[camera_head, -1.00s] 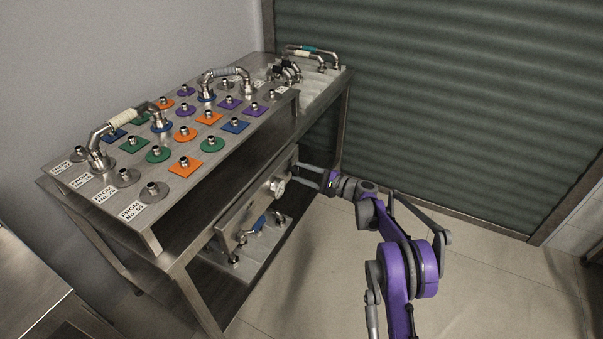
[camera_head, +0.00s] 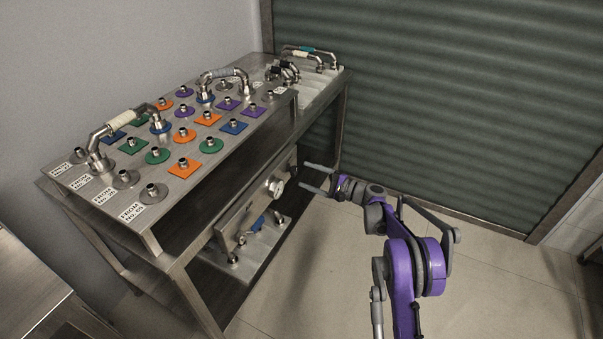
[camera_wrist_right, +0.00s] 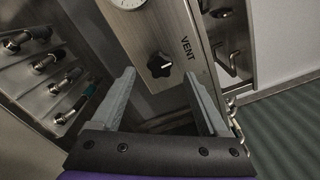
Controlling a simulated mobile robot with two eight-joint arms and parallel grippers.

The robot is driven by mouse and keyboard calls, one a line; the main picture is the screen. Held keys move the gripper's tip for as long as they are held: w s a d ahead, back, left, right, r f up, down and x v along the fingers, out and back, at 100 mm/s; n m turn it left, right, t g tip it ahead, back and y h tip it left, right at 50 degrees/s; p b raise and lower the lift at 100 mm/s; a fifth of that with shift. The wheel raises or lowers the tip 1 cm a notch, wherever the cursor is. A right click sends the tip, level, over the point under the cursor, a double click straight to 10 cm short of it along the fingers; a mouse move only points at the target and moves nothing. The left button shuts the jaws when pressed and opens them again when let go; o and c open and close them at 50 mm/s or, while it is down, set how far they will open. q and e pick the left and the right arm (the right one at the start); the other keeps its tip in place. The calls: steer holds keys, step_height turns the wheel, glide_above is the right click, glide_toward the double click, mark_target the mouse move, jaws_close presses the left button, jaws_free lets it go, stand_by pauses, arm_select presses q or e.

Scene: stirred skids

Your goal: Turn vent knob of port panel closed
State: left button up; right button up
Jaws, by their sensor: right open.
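The port panel (camera_head: 236,220) is a steel plate on the side of the bench, below the top deck. In the right wrist view, the black lobed vent knob (camera_wrist_right: 158,65) sits on the panel (camera_wrist_right: 172,22) beside the printed word VENT. My right gripper (camera_head: 303,176) is open and empty, off to the right of the panel. In the right wrist view, its two fingers (camera_wrist_right: 160,76) spread to either side of the knob, with the knob apart from them. I cannot make out the knob in the head view. My left gripper is not in view.
A round white gauge (camera_wrist_right: 127,3) is on the panel near the knob; it also shows in the head view (camera_head: 277,187). A blue-handled valve (camera_head: 257,223) is lower down. The sloped deck (camera_head: 215,165) holds several ports and pipe bends. The floor to the right is clear.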

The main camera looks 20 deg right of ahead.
steer(key=v, duration=0.7)
steer(key=shift+s+p, duration=0.2)
steer(key=shift+p, duration=0.25)
